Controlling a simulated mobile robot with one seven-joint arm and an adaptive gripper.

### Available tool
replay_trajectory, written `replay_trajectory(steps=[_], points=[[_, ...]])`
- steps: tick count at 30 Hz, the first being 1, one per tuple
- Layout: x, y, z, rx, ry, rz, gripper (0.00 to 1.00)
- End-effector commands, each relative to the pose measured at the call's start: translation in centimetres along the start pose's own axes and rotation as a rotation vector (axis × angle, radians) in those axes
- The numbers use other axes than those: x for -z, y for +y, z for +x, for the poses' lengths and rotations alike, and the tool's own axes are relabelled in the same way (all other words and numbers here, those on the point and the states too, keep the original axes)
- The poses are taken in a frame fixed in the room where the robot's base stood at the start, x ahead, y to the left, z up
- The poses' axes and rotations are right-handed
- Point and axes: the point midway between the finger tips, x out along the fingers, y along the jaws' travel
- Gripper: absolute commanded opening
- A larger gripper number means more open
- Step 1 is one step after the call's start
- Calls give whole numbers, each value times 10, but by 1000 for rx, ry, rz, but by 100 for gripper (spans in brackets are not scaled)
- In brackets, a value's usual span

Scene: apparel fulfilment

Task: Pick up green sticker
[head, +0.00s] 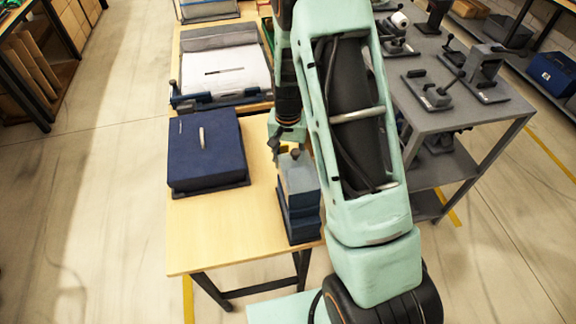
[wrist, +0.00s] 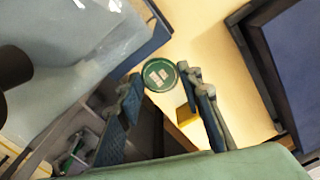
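The green sticker (wrist: 158,75) shows in the wrist view as a round dark green disc with pale marks, lying on the light wooden table (wrist: 200,40). My gripper (wrist: 160,86) is open, one finger on each side of the disc in that view, with nothing held. Whether the fingers touch it or how high they are above it, I cannot tell. In the head view my gripper (head: 286,137) points down over the table, right of the dark blue box; the sticker cannot be made out there.
A dark blue box (head: 204,150) sits left of my gripper. A stack of grey-blue boxes (head: 298,195) stands close in front of it. A grey and white folding device (head: 222,65) lies behind. A grey cart (head: 455,110) with tools is at right. The table's front left is clear.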

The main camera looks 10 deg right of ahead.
Motion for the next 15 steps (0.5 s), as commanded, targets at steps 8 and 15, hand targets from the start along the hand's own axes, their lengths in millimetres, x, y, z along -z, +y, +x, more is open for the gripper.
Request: replay_trajectory(steps=[8, 15], points=[[0, 0, 0, 0, 0, 0, 27], [1, 0, -10, 1, 2, 0, 27]])
